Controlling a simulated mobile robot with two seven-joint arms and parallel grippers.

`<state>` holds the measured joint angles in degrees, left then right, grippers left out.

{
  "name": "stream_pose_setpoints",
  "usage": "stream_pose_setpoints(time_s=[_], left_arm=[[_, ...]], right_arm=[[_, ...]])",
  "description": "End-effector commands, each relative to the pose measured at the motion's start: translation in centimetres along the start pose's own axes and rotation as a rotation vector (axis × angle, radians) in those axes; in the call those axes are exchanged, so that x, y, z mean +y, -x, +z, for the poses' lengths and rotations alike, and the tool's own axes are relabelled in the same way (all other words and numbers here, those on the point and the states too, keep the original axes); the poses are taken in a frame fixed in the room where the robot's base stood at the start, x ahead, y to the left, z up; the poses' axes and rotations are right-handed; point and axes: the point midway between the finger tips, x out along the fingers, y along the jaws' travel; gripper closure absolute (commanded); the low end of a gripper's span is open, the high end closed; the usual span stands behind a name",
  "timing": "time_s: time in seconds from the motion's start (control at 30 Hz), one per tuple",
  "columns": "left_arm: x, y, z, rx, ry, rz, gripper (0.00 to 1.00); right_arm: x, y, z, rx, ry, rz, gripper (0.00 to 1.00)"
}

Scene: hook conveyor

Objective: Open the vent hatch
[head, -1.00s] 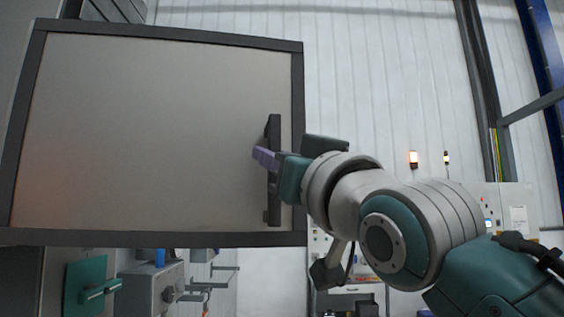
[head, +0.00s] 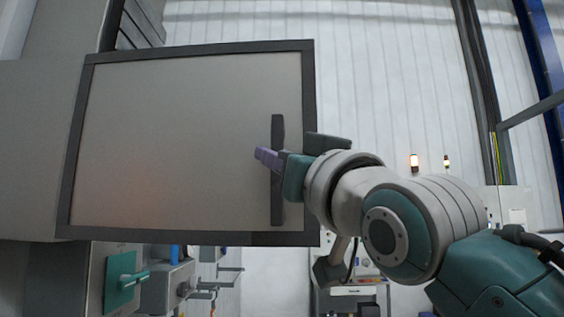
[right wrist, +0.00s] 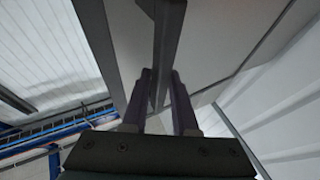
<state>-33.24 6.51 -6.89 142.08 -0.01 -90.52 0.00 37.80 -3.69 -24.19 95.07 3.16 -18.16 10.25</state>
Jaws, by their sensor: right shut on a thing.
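The vent hatch (head: 180,140) is a large light-grey panel with a dark frame, filling the upper left of the head view. It stands swung out from the grey housing at its left. A dark vertical bar handle (head: 278,205) is near its right edge. My right gripper (head: 268,158) has its purple fingers closed around the handle at about mid-height. The right wrist view shows the two fingers (right wrist: 158,100) on either side of the dark handle bar (right wrist: 168,40), with the pale panel behind. My left gripper is not in view.
A grey housing (head: 40,150) stands left of the hatch. Below it are a green plate with a lever (head: 122,282) and a grey box (head: 167,288). A cabinet (head: 508,205) stands at the back right.

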Motion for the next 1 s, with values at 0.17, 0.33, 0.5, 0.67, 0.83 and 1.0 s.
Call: stream_pose_setpoints(time_s=[0.17,0.33,0.5,0.67,0.83,1.0], left_arm=[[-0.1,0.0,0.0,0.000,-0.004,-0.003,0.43],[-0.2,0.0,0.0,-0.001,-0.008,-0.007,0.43],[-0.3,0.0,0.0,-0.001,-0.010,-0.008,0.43],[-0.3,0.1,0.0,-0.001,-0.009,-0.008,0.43],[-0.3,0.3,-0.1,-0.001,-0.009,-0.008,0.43],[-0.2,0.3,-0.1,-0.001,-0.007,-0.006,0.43]], right_arm=[[-0.5,-0.1,0.0,-0.001,-0.003,-0.010,0.58],[-0.3,0.0,0.0,-0.001,-0.002,-0.007,0.50],[-0.2,0.1,0.0,-0.001,-0.002,-0.005,0.50],[-0.2,1.4,0.1,-0.001,-0.002,-0.004,0.50],[-0.2,4.5,0.1,-0.003,-0.002,-0.005,0.50],[-0.3,7.6,0.1,-0.002,-0.002,-0.006,0.50]])
